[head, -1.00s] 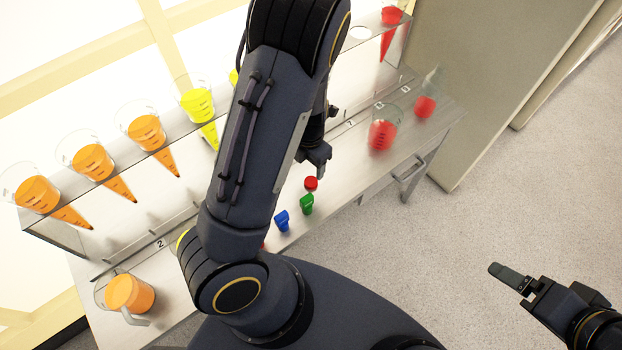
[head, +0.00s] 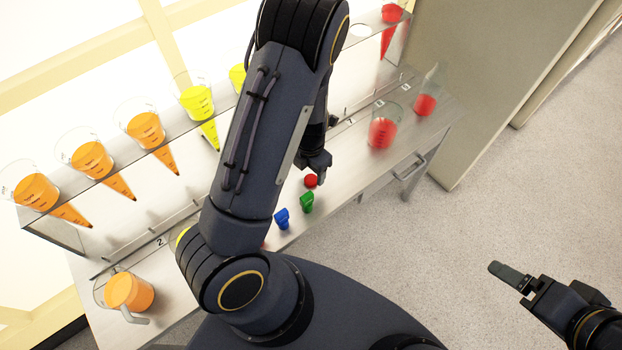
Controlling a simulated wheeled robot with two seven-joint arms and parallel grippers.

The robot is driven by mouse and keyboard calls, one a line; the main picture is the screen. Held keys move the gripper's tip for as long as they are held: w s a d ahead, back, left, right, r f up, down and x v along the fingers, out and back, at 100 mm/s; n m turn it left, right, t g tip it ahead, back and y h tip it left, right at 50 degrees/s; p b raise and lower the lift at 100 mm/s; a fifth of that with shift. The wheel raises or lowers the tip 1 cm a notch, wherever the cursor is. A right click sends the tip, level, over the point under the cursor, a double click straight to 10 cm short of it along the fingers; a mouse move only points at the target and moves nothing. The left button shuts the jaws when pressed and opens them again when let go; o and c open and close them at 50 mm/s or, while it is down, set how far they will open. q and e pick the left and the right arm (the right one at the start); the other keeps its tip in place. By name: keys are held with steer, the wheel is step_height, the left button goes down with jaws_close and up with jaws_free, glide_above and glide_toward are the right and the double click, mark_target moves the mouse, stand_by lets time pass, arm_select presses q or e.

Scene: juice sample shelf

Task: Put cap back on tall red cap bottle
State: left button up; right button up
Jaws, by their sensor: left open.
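A small round red piece (head: 311,181), which looks like a cap, is on the bench near the front edge. My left gripper (head: 320,170) points down right over it, its fingertips at the piece's upper edge in the picture. The jaws are open; whether they straddle the piece cannot be told. A green stopper-like piece (head: 307,203) and a blue one (head: 282,219) stand nearby. No capped bottle can be made out; my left arm hides part of the bench. My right gripper (head: 512,278) is over the floor at the lower right, away from the bench.
A beaker of red liquid (head: 383,132) and a flask with red liquid (head: 425,104) stand on the right of the bench. An orange-filled jug (head: 128,292) stands at the left end. Orange and yellow funnels hang in the rear rack (head: 110,176).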

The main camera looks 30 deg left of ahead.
mark_target(311, 179)
arm_select(q)
step_height(311, 179, down, 4)
steer(key=shift+d+r, duration=0.1)
steer(key=shift+c, duration=0.4)
steer(key=c, duration=1)
